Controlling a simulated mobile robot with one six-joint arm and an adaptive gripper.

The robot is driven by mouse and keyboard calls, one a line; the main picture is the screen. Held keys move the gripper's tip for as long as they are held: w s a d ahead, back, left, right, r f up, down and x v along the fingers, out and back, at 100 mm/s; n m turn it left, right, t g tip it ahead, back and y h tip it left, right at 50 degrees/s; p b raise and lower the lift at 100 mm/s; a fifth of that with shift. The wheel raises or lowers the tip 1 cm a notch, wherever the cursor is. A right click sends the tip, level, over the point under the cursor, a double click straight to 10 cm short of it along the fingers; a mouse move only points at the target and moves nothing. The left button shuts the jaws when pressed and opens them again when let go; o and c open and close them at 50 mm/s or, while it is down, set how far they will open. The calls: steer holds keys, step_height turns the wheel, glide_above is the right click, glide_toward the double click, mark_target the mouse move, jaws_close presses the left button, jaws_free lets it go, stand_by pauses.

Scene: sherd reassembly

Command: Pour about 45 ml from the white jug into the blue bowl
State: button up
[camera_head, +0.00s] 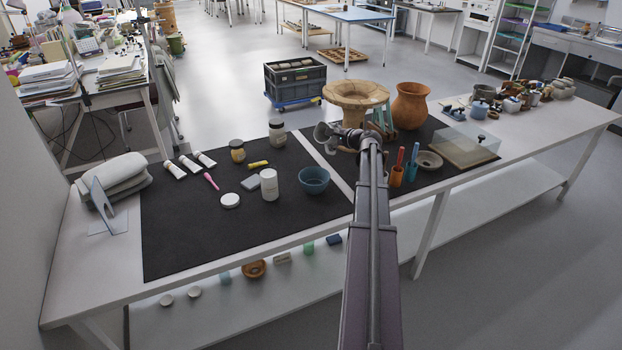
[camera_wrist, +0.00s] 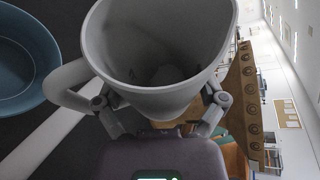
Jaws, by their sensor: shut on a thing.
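The white jug (camera_wrist: 160,90), shaded grey, fills the middle of the wrist view. Its open mouth faces the camera, its handle is at left, and a paler patch shows at the bottom inside. My gripper (camera_wrist: 162,108) is shut on the jug's body, with a finger on each side. The blue bowl (camera_head: 314,182) stands upright on the black mat. Part of it shows at left in the wrist view (camera_wrist: 22,75), apart from the jug.
The mat's front left is clear.

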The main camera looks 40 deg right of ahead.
steer(key=shift+f+n+b, duration=0.2)
steer(key=shift+n+b, duration=0.2)
steer(key=shift+r+t, duration=0.25)
steer(key=shift+t, duration=0.05)
steer(key=shift+h, duration=0.4)
stand_by(0.5)
steer(key=shift+s+a+r+n, duration=0.1)
steer(key=shift+a+r+n, duration=0.05)
steer(key=shift+a+n, duration=0.25)
steer(key=shift+w+r, duration=0.15)
steer(key=shift+w, duration=0.05)
stand_by(1.1)
steer(key=shift+a+f, duration=0.1)
steer(key=shift+f, duration=0.2)
